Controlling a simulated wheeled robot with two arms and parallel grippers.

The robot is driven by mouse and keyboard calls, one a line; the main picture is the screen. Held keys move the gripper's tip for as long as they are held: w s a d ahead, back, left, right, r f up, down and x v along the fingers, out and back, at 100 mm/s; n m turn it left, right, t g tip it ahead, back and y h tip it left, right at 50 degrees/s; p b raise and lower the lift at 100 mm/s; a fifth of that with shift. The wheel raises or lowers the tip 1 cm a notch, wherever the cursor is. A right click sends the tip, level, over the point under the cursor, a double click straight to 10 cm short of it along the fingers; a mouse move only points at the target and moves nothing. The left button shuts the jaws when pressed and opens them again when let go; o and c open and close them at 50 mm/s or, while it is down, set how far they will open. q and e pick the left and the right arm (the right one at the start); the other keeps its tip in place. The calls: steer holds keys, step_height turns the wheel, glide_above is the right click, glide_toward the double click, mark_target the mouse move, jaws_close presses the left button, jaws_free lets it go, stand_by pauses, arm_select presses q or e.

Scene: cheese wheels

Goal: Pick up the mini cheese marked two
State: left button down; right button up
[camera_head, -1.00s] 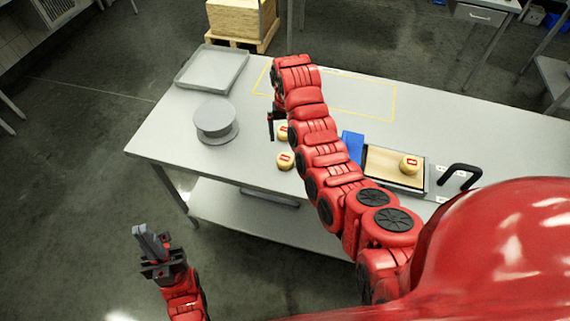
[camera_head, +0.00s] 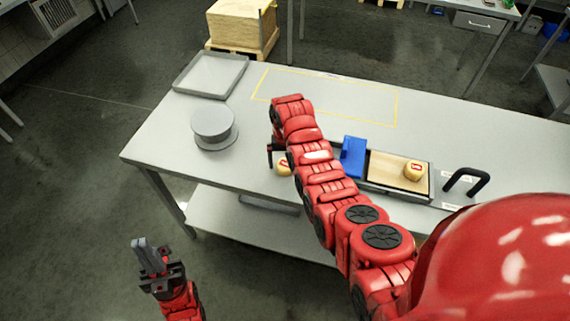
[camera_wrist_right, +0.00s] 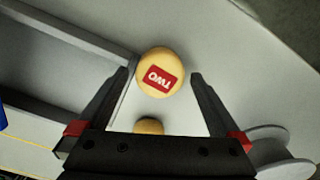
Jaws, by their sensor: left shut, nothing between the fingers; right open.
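The mini cheese marked two (camera_wrist_right: 158,73) is a round yellow cheese with a red label, on the grey table. In the right wrist view it lies between the spread fingertips of my open right gripper (camera_wrist_right: 163,72). A second mini cheese (camera_wrist_right: 149,126) shows behind it, partly hidden by the gripper body. In the head view one labelled cheese (camera_head: 284,168) shows near the table's front edge, partly covered by my right arm; its word is unreadable there. My left gripper (camera_head: 148,258) is shut and empty, away from the table at the lower left.
Another cheese (camera_head: 413,170) sits on a wooden board (camera_head: 391,167) in a grey frame, beside a blue block (camera_head: 353,156) and a black handle (camera_head: 466,179). A grey round stand (camera_head: 214,127) and an empty tray (camera_head: 211,73) are at the left. The yellow-outlined area (camera_head: 262,79) is clear.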

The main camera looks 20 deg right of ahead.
steer(key=shift+f, duration=0.3)
steer(key=shift+c, duration=0.2)
steer(key=c, duration=1.4)
steer(key=shift+o, duration=0.2)
steer(key=shift+r, duration=0.1)
